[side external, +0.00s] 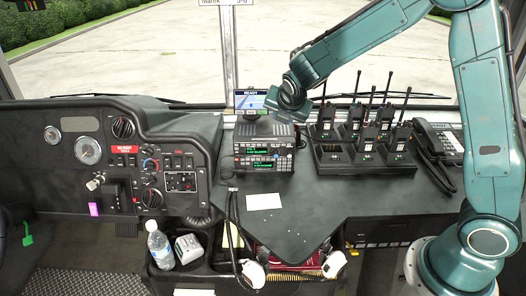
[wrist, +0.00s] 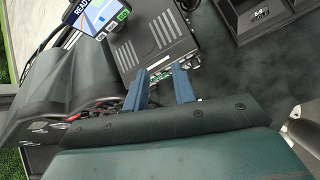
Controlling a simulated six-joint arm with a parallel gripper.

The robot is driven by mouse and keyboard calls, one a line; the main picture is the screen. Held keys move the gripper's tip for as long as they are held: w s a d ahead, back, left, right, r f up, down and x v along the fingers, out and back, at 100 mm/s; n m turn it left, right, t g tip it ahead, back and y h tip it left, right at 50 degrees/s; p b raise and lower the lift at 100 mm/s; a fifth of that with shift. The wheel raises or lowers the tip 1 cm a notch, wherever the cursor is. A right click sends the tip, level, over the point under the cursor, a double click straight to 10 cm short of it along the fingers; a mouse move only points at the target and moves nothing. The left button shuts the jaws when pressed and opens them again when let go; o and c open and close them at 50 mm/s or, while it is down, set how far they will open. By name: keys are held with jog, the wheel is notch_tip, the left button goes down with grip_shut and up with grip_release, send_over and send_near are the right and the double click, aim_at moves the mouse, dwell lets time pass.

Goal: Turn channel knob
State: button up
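A black two-unit radio stack (side external: 264,160) with green displays and small buttons stands on the dash. Its channel knob is too small to tell apart from the other controls. In the wrist view the radio's vented top (wrist: 150,42) shows ahead of the fingers, and part of its front edge is hidden behind them. My gripper (side external: 275,125) is above the radio in the side view, its fingers hard to make out there. In the wrist view my gripper (wrist: 161,80) has two blue fingers apart, with nothing seen held between them; whether they touch the radio is unclear.
A small screen reading READY (side external: 250,100) stands behind the radio. A charger rack with several handheld radios (side external: 365,158) and a phone handset (side external: 440,143) are to the right. A white card (side external: 263,201) lies in front. A bottle (side external: 160,246) stands lower left.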

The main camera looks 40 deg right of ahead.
aim_at(276, 153)
jog(key=s+a+n+g+y, duration=0.1)
jog(key=a+n+g+y, duration=0.1)
jog(key=n, duration=0.1)
jog(key=shift+s+a+n+g, duration=0.3)
jog(key=shift+s+a+g, duration=0.05)
jog(key=shift+g, duration=0.05)
jog(key=shift+f, duration=0.1)
jog(key=x, duration=1.3)
jog(key=shift+f, duration=0.35)
jog(key=shift+w, duration=0.1)
jog(key=shift+c, duration=0.3)
grip_shut()
